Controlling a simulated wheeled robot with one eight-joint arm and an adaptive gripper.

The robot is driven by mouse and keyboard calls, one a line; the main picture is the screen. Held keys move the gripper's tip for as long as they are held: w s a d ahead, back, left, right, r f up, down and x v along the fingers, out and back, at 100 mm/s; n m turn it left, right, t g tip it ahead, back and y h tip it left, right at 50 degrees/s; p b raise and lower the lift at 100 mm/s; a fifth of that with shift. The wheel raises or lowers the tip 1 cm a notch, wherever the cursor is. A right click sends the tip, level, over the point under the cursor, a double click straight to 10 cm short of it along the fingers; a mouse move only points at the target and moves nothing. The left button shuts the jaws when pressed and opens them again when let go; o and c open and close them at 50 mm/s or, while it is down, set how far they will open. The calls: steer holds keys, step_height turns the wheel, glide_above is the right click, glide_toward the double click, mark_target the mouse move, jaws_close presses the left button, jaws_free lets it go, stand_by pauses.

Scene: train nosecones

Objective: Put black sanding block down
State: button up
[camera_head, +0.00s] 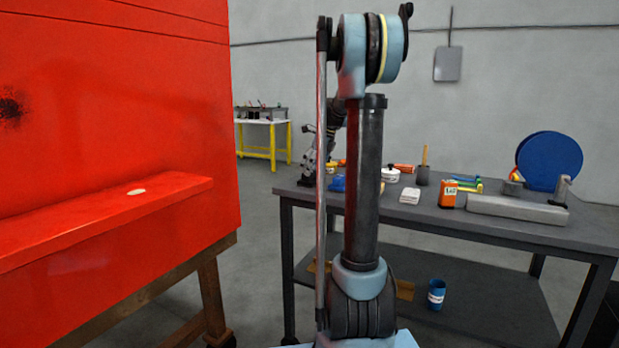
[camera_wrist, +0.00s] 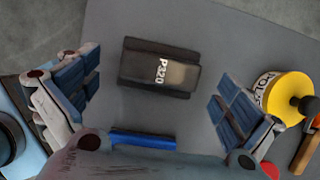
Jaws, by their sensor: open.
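The black sanding block (camera_wrist: 135,66), marked P320, lies on the grey tabletop (camera_wrist: 205,28) in the wrist view. My gripper (camera_wrist: 157,82) is open above the table, with one finger to the left of the block and one to its lower right. Gaps show between the block and both fingers, so neither appears to touch it. In the head view my gripper (camera_head: 308,172) is small and partly behind my arm, over the left end of the workbench (camera_head: 420,212). I cannot make out the block there.
A blue bar-shaped object (camera_wrist: 143,139) lies below the block. A yellow-lidded tin (camera_wrist: 285,92) stands near the right finger. An orange can (camera_head: 448,193), grey slab (camera_head: 515,209) and blue disc (camera_head: 550,160) occupy the bench's right. A red panel (camera_head: 120,120) stands left.

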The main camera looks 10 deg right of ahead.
steer(key=v, duration=0.9)
steer(key=s+a+f+n+h, duration=0.15)
steer(key=s+f+n, duration=0.4)
steer(key=s, duration=0.55)
steer(key=s+a+f+n, duration=0.35)
steer(key=s+n, duration=0.35)
steer(key=s, duration=0.5)
steer(key=s+d+f+n+h, duration=0.1)
steer(key=s+f+n+h, duration=0.1)
steer(key=s+f+n, duration=1.1)
steer(key=s+f, duration=0.4)
steer(key=s, duration=0.1)
steer(key=shift+s+d+f, duration=0.25)
steer(key=shift+f, duration=0.15)
